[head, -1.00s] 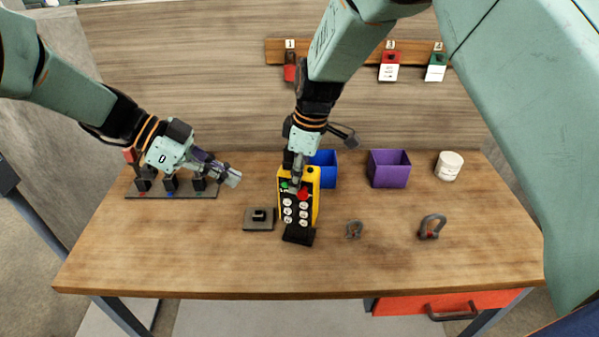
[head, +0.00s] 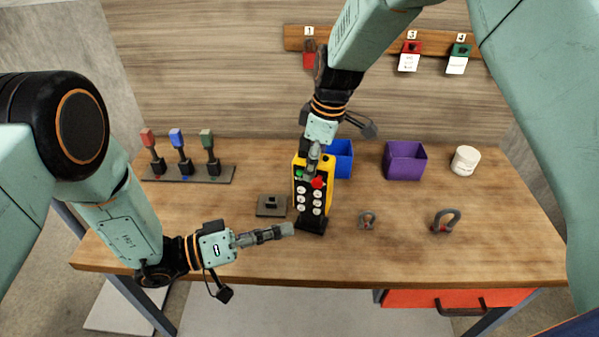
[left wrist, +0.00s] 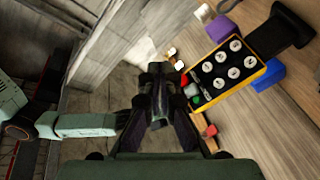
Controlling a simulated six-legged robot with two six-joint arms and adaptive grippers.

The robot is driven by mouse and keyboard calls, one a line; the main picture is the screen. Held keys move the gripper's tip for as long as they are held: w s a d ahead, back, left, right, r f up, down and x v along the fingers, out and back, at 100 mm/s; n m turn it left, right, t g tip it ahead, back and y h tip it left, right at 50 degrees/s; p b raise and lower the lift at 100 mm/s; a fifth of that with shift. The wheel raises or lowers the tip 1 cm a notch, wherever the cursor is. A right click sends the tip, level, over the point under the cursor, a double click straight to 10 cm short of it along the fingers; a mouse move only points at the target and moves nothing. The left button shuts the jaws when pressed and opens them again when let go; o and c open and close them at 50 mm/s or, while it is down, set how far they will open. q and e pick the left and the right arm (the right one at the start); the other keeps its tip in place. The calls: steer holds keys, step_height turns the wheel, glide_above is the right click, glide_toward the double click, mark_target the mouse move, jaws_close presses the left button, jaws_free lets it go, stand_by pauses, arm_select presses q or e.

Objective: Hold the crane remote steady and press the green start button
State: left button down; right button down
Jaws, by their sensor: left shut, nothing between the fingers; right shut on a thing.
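The crane remote (head: 310,198) is a yellow and black box with several white buttons, standing upright on the table near the middle. Its green start button (head: 299,174) is at the upper left of its face, beside a red button (head: 318,183). My right gripper (head: 312,160) is shut on the top of the remote from above. My left gripper (head: 288,230) is shut and empty, in front of the remote and to the lower left, apart from it. In the left wrist view the remote (left wrist: 262,82) shows at the upper right, beyond my left fingers (left wrist: 157,78).
A small dark plate (head: 271,206) lies left of the remote. Two shackles (head: 445,221) lie to the right. Blue (head: 342,158) and purple (head: 404,161) bins and a white jar (head: 465,160) stand behind. Three coloured levers (head: 183,154) stand at the back left.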

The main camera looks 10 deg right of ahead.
mark_target(293, 177)
arm_select(q)
steer(key=w+n+t, duration=0.1)
steer(key=r+n+t, duration=0.1)
steer(key=shift+w+a+r+t, duration=0.3)
steer(key=shift+w+a+t, duration=0.05)
steer(key=shift+t, duration=0.05)
steer(key=shift+w+d, duration=0.1)
steer(key=w+d, duration=0.4)
steer(key=w, duration=0.3)
steer(key=shift+d, duration=0.3)
steer(key=shift+w, duration=0.25)
stand_by(1.1)
steer(key=shift+w+d, duration=0.2)
steer(key=shift+w, duration=0.05)
steer(key=shift+w+d, duration=0.15)
steer(key=shift+w, duration=0.1)
stand_by(0.7)
steer(key=shift+w+d, duration=0.25)
steer(key=shift+w, duration=0.1)
steer(key=shift+w+d+r, duration=0.1)
steer(key=shift+r, duration=0.05)
stand_by(0.7)
